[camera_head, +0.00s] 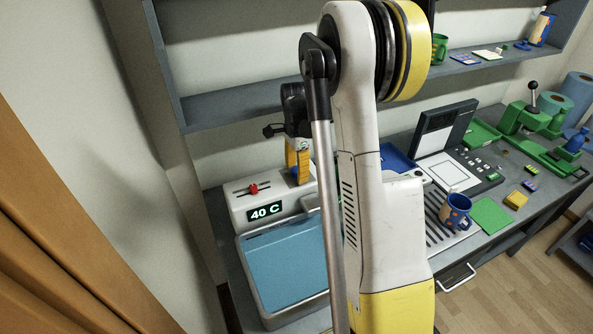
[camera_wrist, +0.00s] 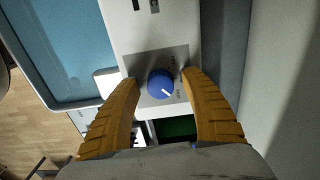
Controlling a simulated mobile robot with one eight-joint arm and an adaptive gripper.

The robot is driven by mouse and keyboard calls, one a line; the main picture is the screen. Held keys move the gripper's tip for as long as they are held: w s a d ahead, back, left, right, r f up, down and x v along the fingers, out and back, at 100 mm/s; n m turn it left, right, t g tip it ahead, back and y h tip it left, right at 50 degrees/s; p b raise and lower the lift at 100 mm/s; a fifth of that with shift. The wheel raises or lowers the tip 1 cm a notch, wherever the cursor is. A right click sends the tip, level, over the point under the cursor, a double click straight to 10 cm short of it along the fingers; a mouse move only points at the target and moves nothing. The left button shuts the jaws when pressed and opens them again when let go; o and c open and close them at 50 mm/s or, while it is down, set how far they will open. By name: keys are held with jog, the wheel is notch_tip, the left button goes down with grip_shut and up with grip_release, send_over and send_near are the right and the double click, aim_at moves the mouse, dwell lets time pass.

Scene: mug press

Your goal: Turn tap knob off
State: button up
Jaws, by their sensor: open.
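The blue tap knob (camera_wrist: 160,83) with a white pointer line sits on a grey plate on the white tap housing (camera_wrist: 137,30). In the wrist view the pointer aims to the lower right; the small labels around it are too small to read. My gripper (camera_wrist: 159,78) is open, with one orange finger on each side of the knob and a visible gap to both. In the head view my gripper (camera_head: 298,158) is above the housing (camera_head: 235,208), largely hidden behind my arm, with a bit of blue beside the fingers.
The housing carries a red slider (camera_head: 253,189) and a "40 C" display (camera_head: 265,210). A blue-filled basin (camera_head: 285,265) lies in front. A shelf (camera_head: 235,103) runs above. A blue mug (camera_head: 455,211) stands on a drip grille to the right. A wall is close behind.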

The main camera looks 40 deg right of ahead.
grip_shut()
jog(key=shift+n, duration=0.3)
jog(key=n+b, duration=0.1)
jog(key=n, duration=0.2)
jog(key=shift+n, duration=0.3)
jog(key=n+b, duration=0.1)
jog(key=n, duration=0.4)
jog(key=shift+b, duration=0.35)
jog(key=n, duration=0.5)
jog(key=shift+s+n+b, duration=0.1)
jog(key=shift+n+b, duration=0.3)
jog(key=n, duration=0.4)
jog(key=shift+n, duration=0.4)
